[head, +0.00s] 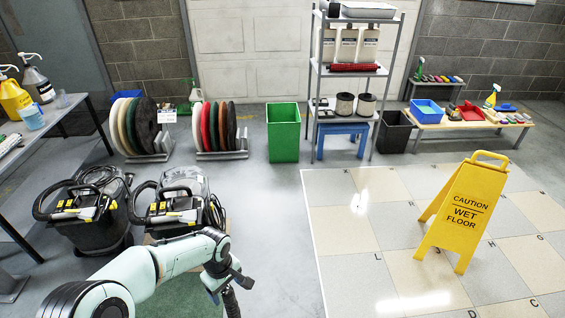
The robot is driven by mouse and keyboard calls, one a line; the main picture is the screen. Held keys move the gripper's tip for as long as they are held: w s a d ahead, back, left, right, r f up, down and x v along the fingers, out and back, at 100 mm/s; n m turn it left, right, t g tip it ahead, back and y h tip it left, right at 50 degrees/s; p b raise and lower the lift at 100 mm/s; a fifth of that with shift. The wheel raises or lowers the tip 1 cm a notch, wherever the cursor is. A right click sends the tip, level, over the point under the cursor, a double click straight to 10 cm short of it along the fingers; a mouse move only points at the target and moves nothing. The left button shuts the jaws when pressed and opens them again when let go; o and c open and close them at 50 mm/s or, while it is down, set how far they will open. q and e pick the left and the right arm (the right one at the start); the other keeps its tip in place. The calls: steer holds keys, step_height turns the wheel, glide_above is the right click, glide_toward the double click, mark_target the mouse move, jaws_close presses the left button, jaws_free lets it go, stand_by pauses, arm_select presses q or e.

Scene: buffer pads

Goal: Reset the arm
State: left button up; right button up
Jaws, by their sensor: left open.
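My left arm (145,270) comes in from the bottom left and bends down at its wrist. My left gripper (231,300) is at the bottom of the head view, low and left of the tiled floor. Its fingers are small and partly cut off by the bottom edge. It is open, and I see nothing held in it. My right gripper is not in view.
Two black vacuum machines (88,212) (180,208) stand just behind my left arm. Racks of round pads (135,125) (215,128), a green bin (283,132) and a shelf (350,70) line the back. A yellow wet floor sign (466,208) stands on the tiles.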

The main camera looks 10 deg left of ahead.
arm_select(q)
steer(key=shift+m+h, duration=0.7)
steer(key=shift+m, duration=0.1)
steer(key=s+d+f, duration=0.1)
steer(key=f, duration=0.1)
steer(key=s+f, duration=0.1)
steer(key=f, duration=0.1)
steer(key=s+d+f, duration=0.1)
steer(key=f, duration=0.1)
steer(key=shift+d+f, duration=0.3)
steer(key=shift+d, duration=0.05)
steer(key=s+d+f+m+h, duration=0.1)
steer(key=s+d+f+m, duration=0.15)
steer(key=s+f, duration=0.45)
steer(key=s+d+f+m+h, duration=0.2)
steer(key=s+d+f, duration=0.2)
steer(key=s+f, duration=0.4)
steer(key=s+d+f+m, duration=0.1)
steer(key=s+f, duration=0.1)
steer(key=s, duration=0.7)
step_height(320, 180, up, 12)
steer(key=w+g+p, duration=0.1)
steer(key=p, duration=1.2)
steer(key=shift+w+y, duration=0.2)
steer(key=shift+y, duration=0.2)
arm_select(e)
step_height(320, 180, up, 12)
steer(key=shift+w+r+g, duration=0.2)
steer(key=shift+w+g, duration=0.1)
